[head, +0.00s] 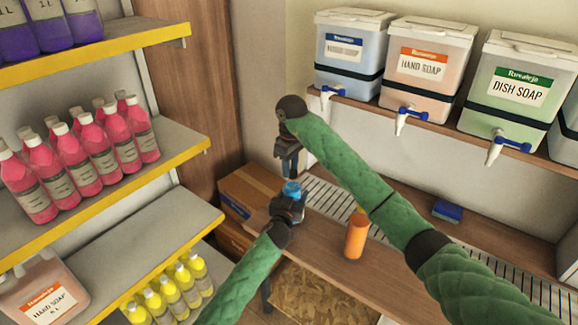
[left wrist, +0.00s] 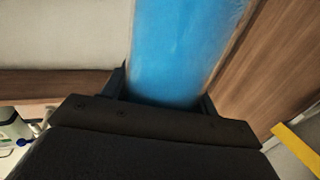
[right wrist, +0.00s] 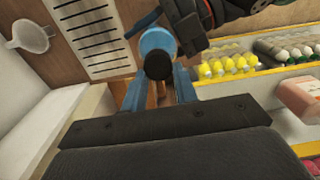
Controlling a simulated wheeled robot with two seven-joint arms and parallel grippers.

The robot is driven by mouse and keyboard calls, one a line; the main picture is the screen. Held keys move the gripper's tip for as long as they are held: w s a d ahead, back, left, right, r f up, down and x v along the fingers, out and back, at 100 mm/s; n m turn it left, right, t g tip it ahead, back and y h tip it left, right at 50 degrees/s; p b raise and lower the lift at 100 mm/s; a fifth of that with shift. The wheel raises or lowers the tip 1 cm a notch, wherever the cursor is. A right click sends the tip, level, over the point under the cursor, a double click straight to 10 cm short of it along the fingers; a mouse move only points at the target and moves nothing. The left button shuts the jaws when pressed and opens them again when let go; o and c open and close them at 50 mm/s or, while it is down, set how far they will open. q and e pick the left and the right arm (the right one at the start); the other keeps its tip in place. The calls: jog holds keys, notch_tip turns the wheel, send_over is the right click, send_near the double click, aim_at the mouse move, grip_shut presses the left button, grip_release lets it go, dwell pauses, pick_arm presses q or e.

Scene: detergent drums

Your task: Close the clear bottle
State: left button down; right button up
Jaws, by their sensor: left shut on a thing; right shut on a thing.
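The clear bottle, filled with blue liquid, shows its top (head: 292,188) in the head view and its side (left wrist: 180,50) in the left wrist view. My left gripper (head: 289,207) is shut around it and holds it upright near the bench's left end. My right gripper (head: 288,168) points down just above the bottle. It is shut on a small dark cap (right wrist: 158,65), seen between its fingers in the right wrist view. The blue bottle (right wrist: 155,40) lies beyond the cap there. I cannot tell whether cap and bottle touch; the bottle's mouth is hidden.
An orange bottle (head: 355,238) and a blue sponge (head: 447,210) are on the wooden bench. Soap drums with taps, such as the hand soap drum (head: 415,67), stand on the shelf above. Shelves of pink bottles (head: 85,160) are at left. A white funnel (right wrist: 30,36) shows in the right wrist view.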

jog(key=shift+d+f, duration=0.2)
jog(key=o, duration=0.9)
jog(key=shift+o, duration=0.2)
jog(key=shift+a, duration=0.1)
jog(key=shift+c, duration=0.2)
